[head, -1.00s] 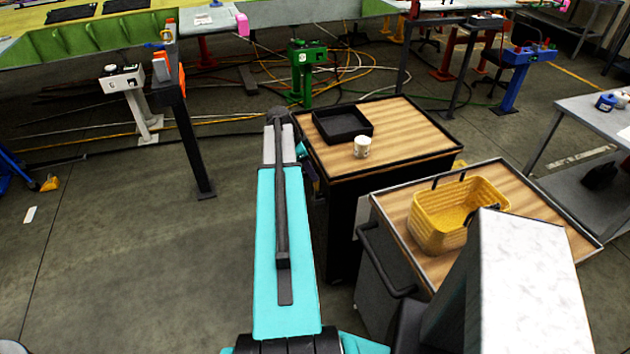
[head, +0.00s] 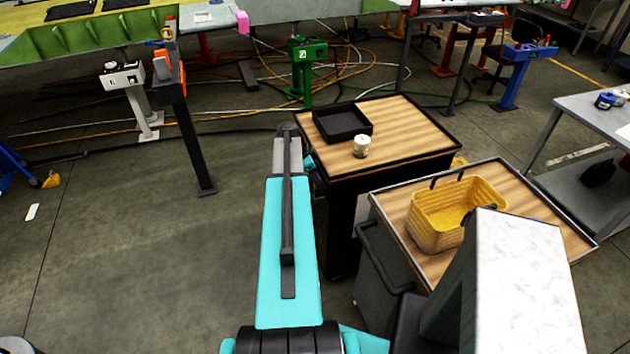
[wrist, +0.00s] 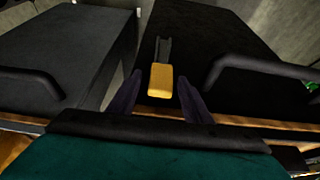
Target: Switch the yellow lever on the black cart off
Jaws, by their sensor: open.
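The yellow lever (wrist: 160,81) shows in the wrist view on the dark side of the black cart (wrist: 225,42), with a dark bracket behind it. My gripper (wrist: 160,92) is open, one finger on each side of the lever. I cannot tell whether either finger touches it. In the head view the black cart (head: 343,225) stands just right of my arm, with a wooden top. The lever is hidden there, and my gripper is hidden behind my arm.
A dark post (head: 193,150) stands at the left.

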